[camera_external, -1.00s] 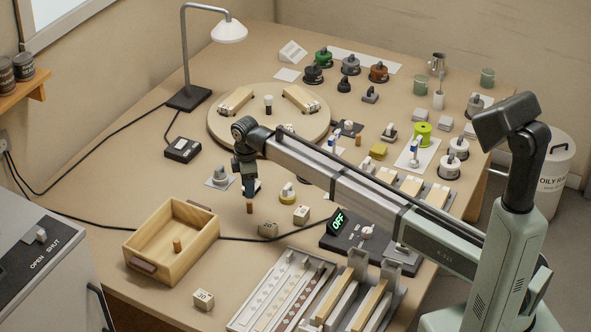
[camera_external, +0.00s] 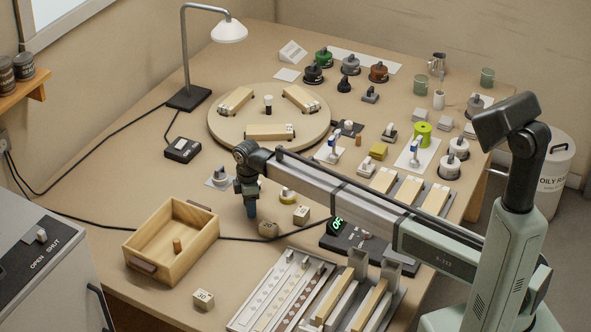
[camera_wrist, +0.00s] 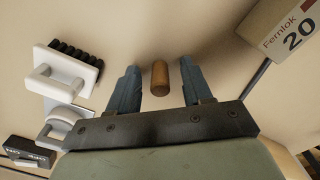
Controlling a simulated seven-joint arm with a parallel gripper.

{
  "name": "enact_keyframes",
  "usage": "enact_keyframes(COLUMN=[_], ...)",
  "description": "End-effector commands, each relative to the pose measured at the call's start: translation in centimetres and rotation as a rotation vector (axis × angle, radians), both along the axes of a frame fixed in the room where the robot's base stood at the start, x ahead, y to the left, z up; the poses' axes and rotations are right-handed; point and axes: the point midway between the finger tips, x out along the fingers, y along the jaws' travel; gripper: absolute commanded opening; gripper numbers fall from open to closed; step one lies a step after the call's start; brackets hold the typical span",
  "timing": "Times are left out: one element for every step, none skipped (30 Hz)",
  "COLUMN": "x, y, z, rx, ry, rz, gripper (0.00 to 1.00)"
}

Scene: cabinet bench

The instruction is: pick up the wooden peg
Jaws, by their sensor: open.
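A wooden peg (camera_wrist: 159,78), a short brown cylinder, stands between the two fingers of my gripper (camera_wrist: 159,70) in the wrist view. My gripper is open, with a gap visible on each side of the peg. A second, similar peg (camera_external: 177,244) stands inside the open wooden box (camera_external: 205,232).
A dark display unit (camera_external: 345,236) and slotted racks (camera_external: 285,290) lie farther right and in front.

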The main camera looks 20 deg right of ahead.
Motion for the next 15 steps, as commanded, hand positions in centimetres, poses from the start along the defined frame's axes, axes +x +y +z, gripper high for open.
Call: enact_keyframes(x=[0.00, 0.00, 0.00, 0.00, 0.00, 0.00, 0.00, 0.00, 0.00, 0.00, 0.00, 0.00, 0.00, 0.00, 0.00], y=[0.00, 0.00, 0.00, 0.00, 0.00, 0.00, 0.00, 0.00, 0.00, 0.00, 0.00, 0.00, 0.00, 0.00, 0.00], z=[0.02, 0.02, 0.02, 0.02, 0.03, 0.03, 0.03, 0.03, 0.04, 0.04, 0.04, 0.04, 0.04, 0.04, 0.04], rx=[0.000, 0.000, 0.000, 0.000, 0.000, 0.000, 0.000, 0.000, 0.000, 0.000, 0.000, 0.000, 0.000, 0.000, 0.000], ry=[0.000, 0.000, 0.000, 0.000, 0.000, 0.000, 0.000, 0.000, 0.000, 0.000, 0.000, 0.000, 0.000, 0.000, 0.000], rz=[0.000, 0.000, 0.000, 0.000, 0.000, 0.000, 0.000, 0.000, 0.000, 0.000, 0.000, 0.000, 0.000, 0.000, 0.000], gripper=[0.48, 0.45, 0.41, 0.38, 0.35, 0.31, 0.28, 0.26, 0.22, 0.19, 0.16, 0.12, 0.09, 0.07, 0.03])
